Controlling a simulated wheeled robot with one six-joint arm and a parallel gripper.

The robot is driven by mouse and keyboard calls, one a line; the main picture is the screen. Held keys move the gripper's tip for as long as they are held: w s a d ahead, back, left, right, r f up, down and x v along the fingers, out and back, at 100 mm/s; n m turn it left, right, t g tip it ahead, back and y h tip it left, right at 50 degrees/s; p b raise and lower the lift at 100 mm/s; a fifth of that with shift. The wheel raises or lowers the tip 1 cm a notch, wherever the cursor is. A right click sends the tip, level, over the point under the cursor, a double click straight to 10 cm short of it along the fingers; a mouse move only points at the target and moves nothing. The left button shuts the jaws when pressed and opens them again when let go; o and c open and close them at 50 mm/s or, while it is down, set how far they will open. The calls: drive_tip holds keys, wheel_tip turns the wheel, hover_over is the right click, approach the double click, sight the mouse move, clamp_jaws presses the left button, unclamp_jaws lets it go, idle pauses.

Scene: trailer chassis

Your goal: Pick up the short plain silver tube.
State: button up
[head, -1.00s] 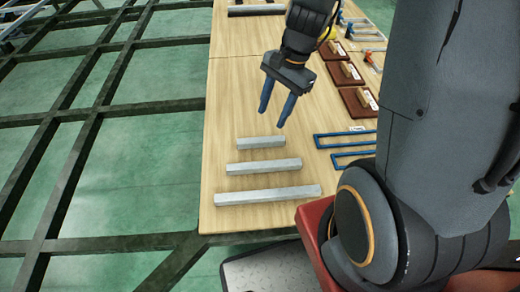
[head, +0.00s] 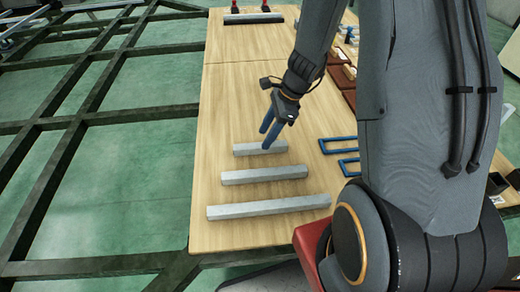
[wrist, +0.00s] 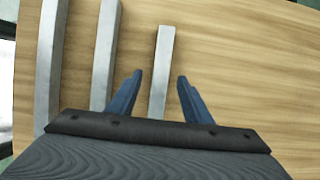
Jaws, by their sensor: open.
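The short plain silver tube (head: 248,149) lies on the wooden table, farthest back of three silver tubes in the head view. In the wrist view the short tube (wrist: 161,72) runs lengthwise between my two blue fingers. My gripper (head: 268,140) is open, its fingertips close to the tube in the head view. In the wrist view my gripper (wrist: 160,82) has one finger on each side of the tube, with space on both sides. I cannot tell how high the fingertips are above the table. The tube's near end is hidden behind the gripper body.
A medium silver tube (head: 264,175) and a long silver tube (head: 268,206) lie nearer on the table (head: 225,105). Blue rectangular frames (head: 338,145) lie to the right. Brown blocks (head: 340,78) sit farther back. The table's left edge borders the dark chassis beams (head: 75,120).

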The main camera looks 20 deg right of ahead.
sight(260, 145)
drive_tip(key=b+x, duration=0.1)
drive_tip(key=x, duration=0.3)
drive_tip(key=shift+w+d+f, duration=0.1)
drive_tip(key=shift+w+d, duration=0.05)
drive_tip(key=shift+c, duration=0.2)
clamp_jaws()
